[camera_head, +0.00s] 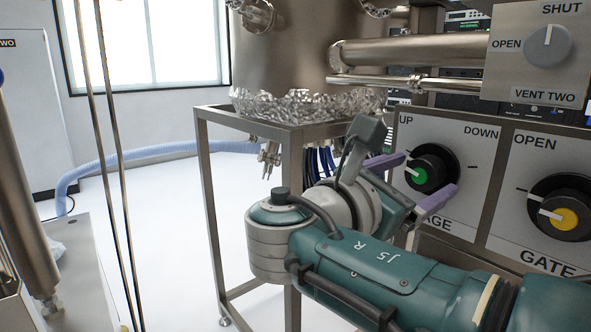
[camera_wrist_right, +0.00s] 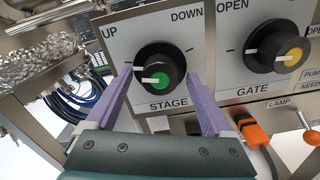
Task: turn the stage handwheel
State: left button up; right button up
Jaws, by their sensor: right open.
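The stage handwheel (camera_head: 437,167) is a black round knob with a green centre and a white pointer, on a grey panel marked UP, DOWN and STAGE. Its pointer points left, on the UP side. In the right wrist view the handwheel (camera_wrist_right: 160,72) sits between the purple fingers of my right gripper (camera_wrist_right: 158,84). The fingers are open, one on each side of the knob; I cannot tell whether they touch it. In the head view my right gripper (camera_head: 414,181) reaches the panel from the left, one finger above left of the knob and one below right. My left gripper is not in view.
The yellow-centred GATE knob (camera_head: 561,208) is close on the right. The VENT TWO knob (camera_head: 547,46) is above. A metal frame (camera_head: 209,190) and foil-wrapped chamber (camera_head: 275,105) stand left.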

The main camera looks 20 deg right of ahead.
jog(key=shift+c, duration=0.2)
grip_shut()
dwell(0.5)
